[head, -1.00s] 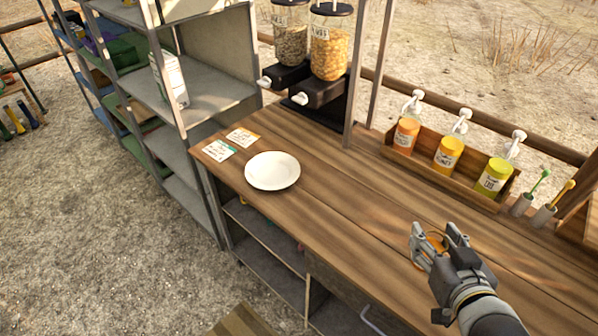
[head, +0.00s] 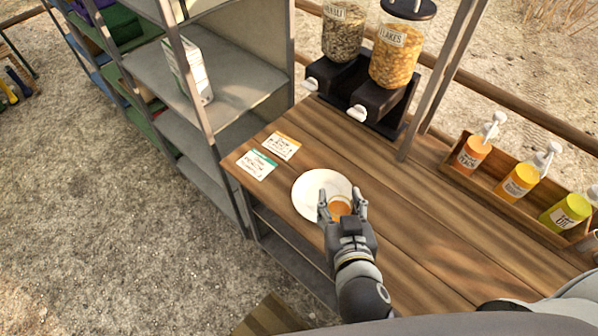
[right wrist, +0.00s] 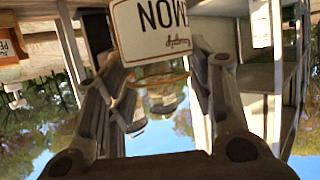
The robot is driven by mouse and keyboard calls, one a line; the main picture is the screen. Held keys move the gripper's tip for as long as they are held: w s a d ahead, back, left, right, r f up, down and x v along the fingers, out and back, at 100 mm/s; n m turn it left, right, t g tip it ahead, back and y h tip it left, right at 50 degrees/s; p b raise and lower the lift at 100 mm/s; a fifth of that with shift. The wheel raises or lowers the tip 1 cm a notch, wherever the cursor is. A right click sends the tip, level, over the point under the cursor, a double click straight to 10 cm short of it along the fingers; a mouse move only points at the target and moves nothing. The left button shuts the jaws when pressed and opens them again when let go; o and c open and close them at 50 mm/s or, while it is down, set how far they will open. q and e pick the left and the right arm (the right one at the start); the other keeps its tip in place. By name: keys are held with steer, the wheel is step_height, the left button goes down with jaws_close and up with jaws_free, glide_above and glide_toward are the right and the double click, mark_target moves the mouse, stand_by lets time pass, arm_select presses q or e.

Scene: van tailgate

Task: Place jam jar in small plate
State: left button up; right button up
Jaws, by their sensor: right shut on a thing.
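The white small plate (head: 306,191) lies on the wooden counter near its left end. My right gripper (head: 342,203) is shut on the jam jar (head: 341,208), a small jar with an orange-brown top. In the head view the jar overlaps the right front part of the plate. I cannot tell if it touches the plate or hangs above it. My left gripper is not in view.
Two cards (head: 257,165) lie behind and left of the plate. Cereal dispensers (head: 392,70) stand at the back. A wooden rack with pump bottles (head: 518,184) is at the right. A grey shelf unit (head: 205,110) stands left of the counter. The counter's middle is clear.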

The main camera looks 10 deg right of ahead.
steer(key=shift+w+a, duration=0.15)
steer(key=shift+w, duration=0.2)
steer(key=w+f+b, duration=0.3)
steer(key=w+f, duration=0.1)
steer(key=w+d+f+b, duration=0.1)
steer(key=w+f+b, duration=0.2)
steer(key=w+f, duration=0.1)
steer(key=w+f+b, duration=0.4)
steer(key=w+f, duration=0.1)
steer(key=shift+d, duration=0.15)
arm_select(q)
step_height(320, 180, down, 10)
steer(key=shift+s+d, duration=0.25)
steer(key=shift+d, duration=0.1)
arm_select(e)
steer(key=shift+r, duration=0.15)
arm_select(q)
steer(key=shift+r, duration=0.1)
arm_select(e)
steer(key=o, duration=1.2)
steer(key=shift+s+f, duration=0.1)
steer(key=shift+f, duration=0.1)
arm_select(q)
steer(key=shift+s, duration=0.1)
arm_select(e)
steer(key=shift+o, duration=0.2)
